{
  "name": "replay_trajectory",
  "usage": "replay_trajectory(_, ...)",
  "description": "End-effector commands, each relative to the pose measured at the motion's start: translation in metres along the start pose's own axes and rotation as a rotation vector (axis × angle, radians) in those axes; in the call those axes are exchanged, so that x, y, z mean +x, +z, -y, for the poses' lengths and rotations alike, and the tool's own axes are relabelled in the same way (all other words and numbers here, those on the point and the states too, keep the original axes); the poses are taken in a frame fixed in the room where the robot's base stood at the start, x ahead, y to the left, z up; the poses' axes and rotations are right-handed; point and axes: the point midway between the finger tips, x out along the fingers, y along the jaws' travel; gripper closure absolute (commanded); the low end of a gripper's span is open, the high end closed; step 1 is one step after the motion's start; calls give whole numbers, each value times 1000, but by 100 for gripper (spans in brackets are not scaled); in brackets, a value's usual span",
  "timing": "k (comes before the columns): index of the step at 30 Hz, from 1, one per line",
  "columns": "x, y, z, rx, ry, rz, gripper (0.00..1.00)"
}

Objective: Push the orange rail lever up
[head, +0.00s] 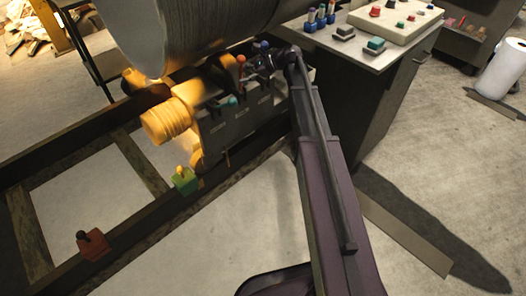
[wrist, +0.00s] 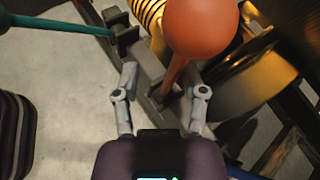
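The orange rail lever has a round orange knob (wrist: 202,25) on a thin orange shaft. It is large at the top of the wrist view, and its shaft runs down to the rail block between my fingertips as pictured. In the head view its small knob (head: 240,58) shows just left of my gripper (head: 258,65). In the wrist view my gripper (wrist: 163,82) is open, two grey fingers apart with nothing held. I cannot tell whether a finger touches the shaft. A teal lever (wrist: 62,26) lies at the upper left of the wrist view.
In the head view a teal-knobbed lever (head: 232,100) and a blue knob (head: 264,44) sit close to the orange one. A big grey drum (head: 190,30) hangs just above. A yellow coiled part (head: 168,120) stands left. A cabinet (head: 370,95) with small parts stands right.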

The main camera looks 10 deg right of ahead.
Motion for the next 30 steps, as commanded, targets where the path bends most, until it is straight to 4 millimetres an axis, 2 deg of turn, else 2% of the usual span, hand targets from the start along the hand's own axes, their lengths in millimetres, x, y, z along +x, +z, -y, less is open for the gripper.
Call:
replay_trajectory(1,0,-5,-7,-18,-12,15,49)
replay_trajectory(6,-5,-8,-15,-84,-55,67,49)
replay_trajectory(30,-14,-28,-43,-333,-220,267,49)
